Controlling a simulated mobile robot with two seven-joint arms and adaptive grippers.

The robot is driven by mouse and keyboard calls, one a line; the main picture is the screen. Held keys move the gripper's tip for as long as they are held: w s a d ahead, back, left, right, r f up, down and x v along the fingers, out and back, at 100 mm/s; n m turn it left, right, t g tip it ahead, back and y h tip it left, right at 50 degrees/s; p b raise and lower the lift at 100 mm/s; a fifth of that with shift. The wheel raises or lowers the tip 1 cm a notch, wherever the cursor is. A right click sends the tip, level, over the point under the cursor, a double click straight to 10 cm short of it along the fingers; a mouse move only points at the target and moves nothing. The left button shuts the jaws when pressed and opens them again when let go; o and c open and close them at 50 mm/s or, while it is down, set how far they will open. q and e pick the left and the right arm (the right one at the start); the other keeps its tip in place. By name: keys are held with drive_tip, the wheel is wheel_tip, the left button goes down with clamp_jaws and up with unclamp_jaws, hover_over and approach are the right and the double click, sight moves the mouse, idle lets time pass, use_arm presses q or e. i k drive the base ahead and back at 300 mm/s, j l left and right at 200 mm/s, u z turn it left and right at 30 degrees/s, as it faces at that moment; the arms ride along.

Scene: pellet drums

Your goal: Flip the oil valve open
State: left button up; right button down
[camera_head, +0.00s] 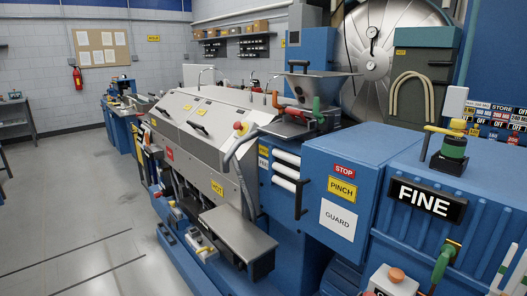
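No part is legibly marked as the oil valve, and I cannot tell which one it is. A valve-like fitting with a yellow lever and green body (452,149) stands on top of the blue machine at the right. Its lever lies roughly level. A red handle (287,112) and a green handle (317,109) are by the hopper (318,82) at the centre. Neither of my grippers is in view.
A blue guard box (344,193) with STOP and PINCH labels juts out at centre right. A grey flat-topped box (238,236) stands low in front of the long machine. An orange-topped button box (394,279) is at the bottom. The grey floor (85,215) at left is clear.

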sight(448, 251)
drive_tip(key=l+z, duration=0.2)
drive_tip(key=z, duration=0.95)
drive_tip(key=i+j+z, duration=0.1)
drive_tip(key=j+z, duration=0.25)
drive_tip(key=j, duration=1.15)
drive_tip(key=k+j+z, duration=0.1)
drive_tip(key=j+z, duration=0.2)
drive_tip(key=j, duration=1.2)
